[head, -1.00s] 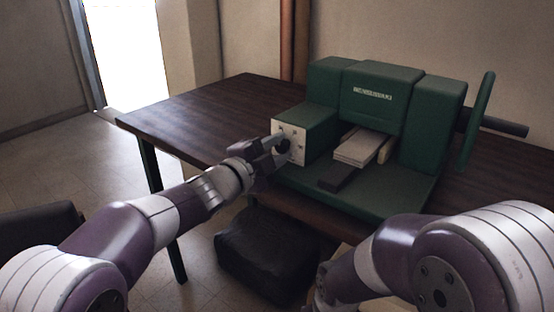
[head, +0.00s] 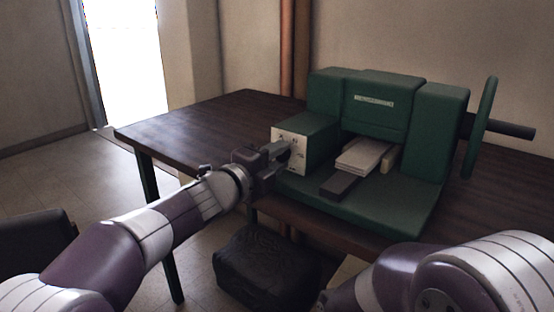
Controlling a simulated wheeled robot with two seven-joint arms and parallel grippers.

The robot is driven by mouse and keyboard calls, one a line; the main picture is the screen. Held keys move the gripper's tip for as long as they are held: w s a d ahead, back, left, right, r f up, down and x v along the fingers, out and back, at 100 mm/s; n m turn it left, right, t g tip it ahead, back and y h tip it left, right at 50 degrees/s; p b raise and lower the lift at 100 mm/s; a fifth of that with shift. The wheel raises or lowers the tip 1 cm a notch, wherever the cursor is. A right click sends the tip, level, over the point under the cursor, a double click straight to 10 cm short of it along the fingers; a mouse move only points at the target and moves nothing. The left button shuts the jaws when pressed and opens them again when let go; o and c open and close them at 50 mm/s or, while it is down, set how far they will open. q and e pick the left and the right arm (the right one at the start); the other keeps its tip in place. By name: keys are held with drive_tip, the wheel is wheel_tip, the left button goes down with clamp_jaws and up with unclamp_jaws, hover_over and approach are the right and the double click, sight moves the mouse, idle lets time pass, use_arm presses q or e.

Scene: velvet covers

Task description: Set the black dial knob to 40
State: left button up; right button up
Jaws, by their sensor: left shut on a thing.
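The black dial knob is on the pale front panel (head: 299,160) of the green machine (head: 375,115); it is mostly hidden behind my left gripper. My left gripper (head: 278,157) is at the panel, its fingers shut on the black dial knob. The dial's marks are too small to read, so I cannot tell its setting. My right arm shows at the lower right, but its gripper is not in view.
The machine stands on a dark wooden table (head: 205,122) with free room at the left. A handwheel (head: 481,125) and bar stick out at the right. A black padded stool (head: 265,268) is below the table's front edge.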

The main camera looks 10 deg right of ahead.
use_arm(q)
drive_tip(key=shift+f, duration=0.1)
drive_tip(key=o, duration=1)
drive_tip(key=shift+o, duration=0.2)
drive_tip(key=p+v, duration=0.1)
drive_tip(key=v, duration=1.1)
drive_tip(key=shift+s+a, duration=0.25)
